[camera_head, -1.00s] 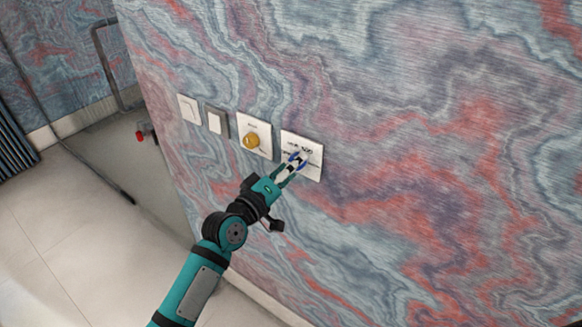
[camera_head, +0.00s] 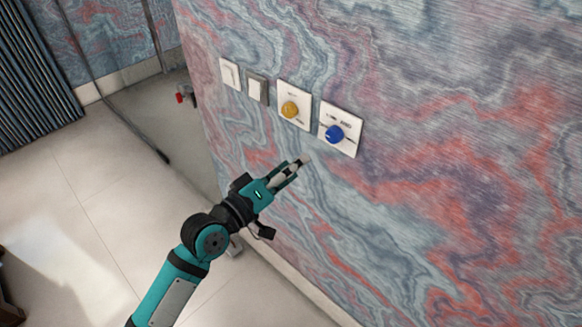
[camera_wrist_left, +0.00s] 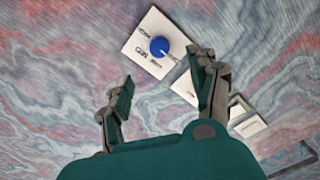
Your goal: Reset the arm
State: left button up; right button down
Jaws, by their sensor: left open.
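My left gripper (camera_head: 288,170) is open and empty, in front of the patterned wall and below the switch panels in the head view. Its two fingers also show spread in the left wrist view (camera_wrist_left: 162,95). A blue knob (camera_head: 334,134) on a white plate (camera_head: 351,146) is up and right of the gripper, apart from it. In the left wrist view the blue knob (camera_wrist_left: 160,47) shows beyond and between the fingertips. My right gripper is not in view.
A yellow knob (camera_head: 290,109) on a white plate, a grey-framed switch (camera_head: 257,88) and a white plate (camera_head: 230,73) line the wall to the left. A red object (camera_head: 185,95) sits low at the far left. Tiled floor (camera_head: 95,200) is clear.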

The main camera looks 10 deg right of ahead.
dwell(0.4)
